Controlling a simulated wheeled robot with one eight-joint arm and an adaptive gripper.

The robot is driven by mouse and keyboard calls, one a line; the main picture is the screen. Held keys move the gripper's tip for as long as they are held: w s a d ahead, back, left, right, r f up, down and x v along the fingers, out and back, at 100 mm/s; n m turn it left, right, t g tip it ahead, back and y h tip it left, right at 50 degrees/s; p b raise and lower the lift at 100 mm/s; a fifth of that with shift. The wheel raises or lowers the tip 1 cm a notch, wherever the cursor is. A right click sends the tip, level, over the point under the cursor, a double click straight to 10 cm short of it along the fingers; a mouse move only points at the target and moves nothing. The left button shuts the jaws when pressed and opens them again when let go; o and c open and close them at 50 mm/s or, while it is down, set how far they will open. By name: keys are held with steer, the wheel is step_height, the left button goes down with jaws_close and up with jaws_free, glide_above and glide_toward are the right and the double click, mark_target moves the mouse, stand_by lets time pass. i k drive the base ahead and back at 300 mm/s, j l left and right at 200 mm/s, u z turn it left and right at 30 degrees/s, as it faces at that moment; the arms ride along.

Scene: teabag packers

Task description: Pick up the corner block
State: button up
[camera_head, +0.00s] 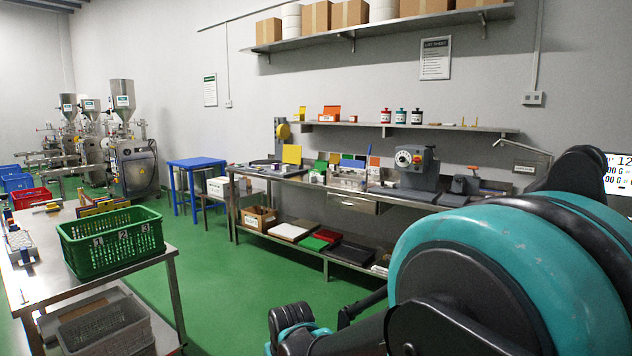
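I cannot pick out a corner block for certain in this view. Several small blocks and parts stand on the long steel workbench (405,199) along the back wall, too small to tell apart. My arm fills the lower right in teal and black, and hides the bench's right end and part of the floor. My gripper's fingertips do not show.
A green crate (113,240) stands on a steel table (150,262) at left, with grey crates (100,330) below. A blue table (197,163) stands beyond. Packing machines (130,150) line the far left. Green floor (225,285) is clear between table and workbench.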

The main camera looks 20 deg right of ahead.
mark_target(313, 178)
steer(key=i+l+z, duration=0.45)
steer(key=l, duration=0.2)
steer(key=i+l+z, duration=0.9)
steer(key=i+u, duration=0.3)
steer(key=i, duration=0.2)
steer(key=i+l+u, duration=0.15)
steer(key=i+u, duration=0.2)
steer(key=i+j+u, duration=0.1)
steer(key=i+u, duration=0.2)
steer(key=i, duration=0.5)
steer(key=i+u, duration=0.3)
steer(key=i, duration=0.45)
